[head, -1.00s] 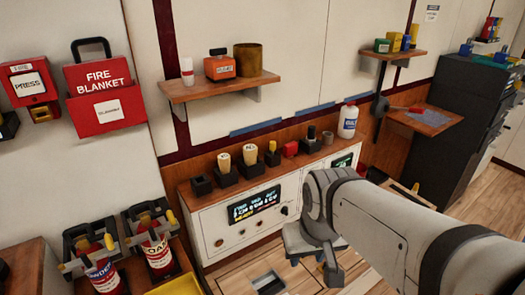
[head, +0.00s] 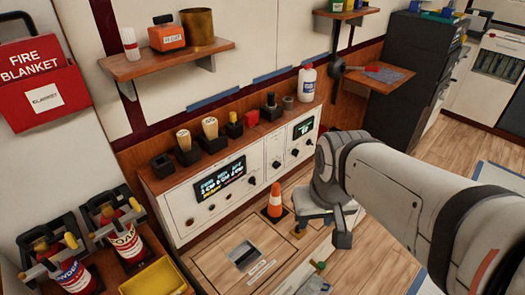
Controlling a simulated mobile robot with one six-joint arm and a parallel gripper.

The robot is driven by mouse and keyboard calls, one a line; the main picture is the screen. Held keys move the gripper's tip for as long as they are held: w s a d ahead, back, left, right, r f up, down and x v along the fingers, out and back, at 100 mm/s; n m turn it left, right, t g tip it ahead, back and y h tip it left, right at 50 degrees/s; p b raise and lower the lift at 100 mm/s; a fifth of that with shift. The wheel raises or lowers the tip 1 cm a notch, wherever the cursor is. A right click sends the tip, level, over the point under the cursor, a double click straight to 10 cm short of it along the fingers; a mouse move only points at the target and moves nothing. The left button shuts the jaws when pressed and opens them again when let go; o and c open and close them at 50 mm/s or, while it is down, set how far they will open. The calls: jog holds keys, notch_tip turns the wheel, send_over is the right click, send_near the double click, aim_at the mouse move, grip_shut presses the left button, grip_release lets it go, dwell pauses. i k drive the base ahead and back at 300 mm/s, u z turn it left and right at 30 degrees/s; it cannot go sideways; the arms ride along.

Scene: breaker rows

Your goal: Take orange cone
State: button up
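My arm comes in from the lower right and bends just right of the cone. The wrist parts at its end hang low, beside the cone and apart from it in the picture. The fingers of my gripper cannot be made out there, so whether it is open or shut does not show. Nothing is seen held.
The white panel (head: 180,205) carries a wooden ledge with several knobs and a white bottle (head: 307,83). Fire extinguishers (head: 130,232) and a yellow tray (head: 153,278) are at lower left. Wooden floor is open at right.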

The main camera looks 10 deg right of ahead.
aim_at(275, 212)
jog(key=u, duration=1.35)
jog(key=k, duration=1.55)
jog(key=z, duration=0.8)
jog(key=i, duration=1.65)
jog(key=z, duration=0.05)
